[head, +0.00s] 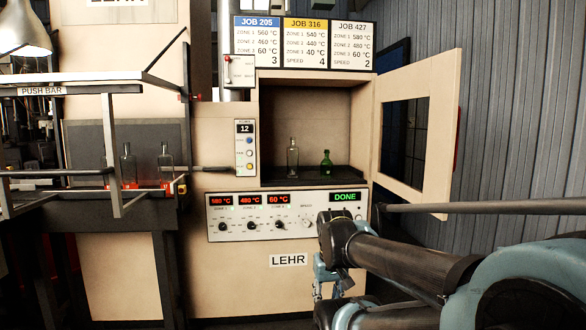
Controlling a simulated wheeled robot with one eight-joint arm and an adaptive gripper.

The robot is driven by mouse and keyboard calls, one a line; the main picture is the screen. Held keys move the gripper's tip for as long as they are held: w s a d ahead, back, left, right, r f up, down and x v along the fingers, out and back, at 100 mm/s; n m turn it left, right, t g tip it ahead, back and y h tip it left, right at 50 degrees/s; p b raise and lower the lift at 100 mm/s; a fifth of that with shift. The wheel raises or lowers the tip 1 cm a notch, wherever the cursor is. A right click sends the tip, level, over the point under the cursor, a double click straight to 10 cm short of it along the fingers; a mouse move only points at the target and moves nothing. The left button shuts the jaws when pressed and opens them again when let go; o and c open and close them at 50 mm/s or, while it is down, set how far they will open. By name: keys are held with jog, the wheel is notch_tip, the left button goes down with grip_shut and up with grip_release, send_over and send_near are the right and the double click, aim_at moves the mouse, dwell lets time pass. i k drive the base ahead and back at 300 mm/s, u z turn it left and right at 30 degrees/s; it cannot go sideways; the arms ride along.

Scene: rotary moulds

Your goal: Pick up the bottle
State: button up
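Two bottles stand upright inside the open chamber of the lehr: a tall clear bottle (293,158) and a shorter green bottle (326,163) to its right. They stand apart on the dark chamber floor (345,174). Two more clear bottles, one at the left (128,168) and one beside it (166,158), stand outside the lehr. The task line does not say which bottle it means. My gripper (326,288) is in front of the lehr, below the control panel and well below the chamber. It is small and partly covered by my arm, so its opening is unclear.
The lehr door (428,130) stands open to the right. The control panel (290,213) reads DONE. Job boards (304,44) hang above the chamber. A push bar frame (70,89) stands at the left. A horizontal rail (500,208) crosses at the right.

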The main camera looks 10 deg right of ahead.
aim_at(292, 151)
jog(key=z, duration=0.05)
jog(key=i, duration=1)
jog(key=u, duration=0.05)
